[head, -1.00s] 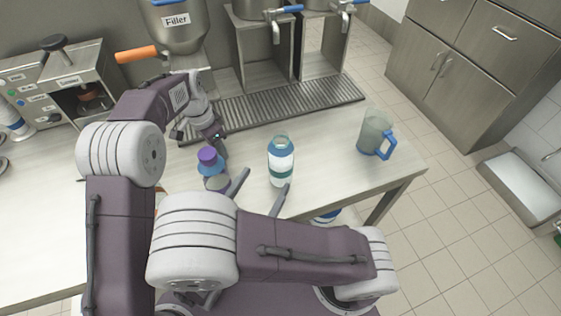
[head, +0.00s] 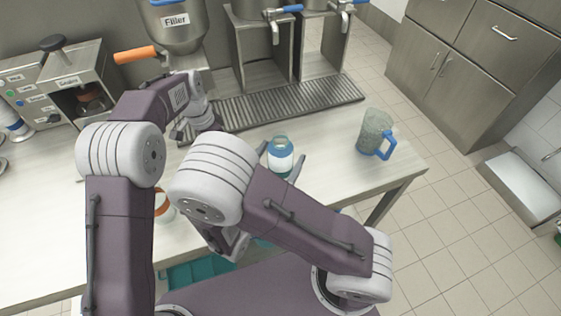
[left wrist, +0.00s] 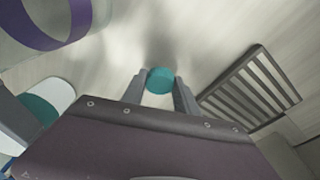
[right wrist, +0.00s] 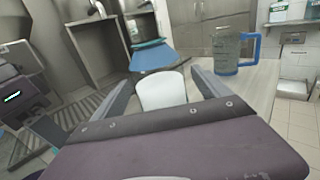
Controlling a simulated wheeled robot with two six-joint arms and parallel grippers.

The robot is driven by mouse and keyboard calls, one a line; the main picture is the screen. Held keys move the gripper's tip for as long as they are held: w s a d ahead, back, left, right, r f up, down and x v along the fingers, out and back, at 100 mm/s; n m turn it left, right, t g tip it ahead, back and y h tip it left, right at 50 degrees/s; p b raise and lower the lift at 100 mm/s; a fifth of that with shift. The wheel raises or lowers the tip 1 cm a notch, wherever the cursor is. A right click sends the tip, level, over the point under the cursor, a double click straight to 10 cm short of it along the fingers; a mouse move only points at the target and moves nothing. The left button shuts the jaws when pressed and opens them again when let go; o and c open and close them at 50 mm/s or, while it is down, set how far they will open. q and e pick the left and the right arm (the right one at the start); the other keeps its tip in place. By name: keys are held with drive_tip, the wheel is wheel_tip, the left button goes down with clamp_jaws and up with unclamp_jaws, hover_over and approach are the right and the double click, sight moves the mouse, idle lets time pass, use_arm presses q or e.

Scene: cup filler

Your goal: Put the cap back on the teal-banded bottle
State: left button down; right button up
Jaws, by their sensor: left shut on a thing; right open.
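The teal-banded bottle (head: 281,158) stands upright on the counter with an open top. It has a white label and a blue upper part. My right gripper (head: 282,160) is open, with its fingers to either side of the bottle's body. The white label (right wrist: 162,90) shows between those fingers in the right wrist view. My left gripper (left wrist: 159,88) is shut on the teal cap (left wrist: 160,80), low over the counter. The bottle's lower teal band shows in the left wrist view (left wrist: 40,108).
A purple-banded thing (left wrist: 70,25) is close to my left gripper. A blue-handled pitcher (head: 375,132) stands right of the bottle. A slatted drip tray (head: 290,102) lies behind. An orange-rimmed mug (head: 163,205) is near the front. The counter between bottle and pitcher is clear.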

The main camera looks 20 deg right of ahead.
idle(0.3)
clamp_jaws()
use_arm(q)
drive_tip(key=shift+r, duration=0.15)
use_arm(e)
drive_tip(key=shift+r, duration=0.2)
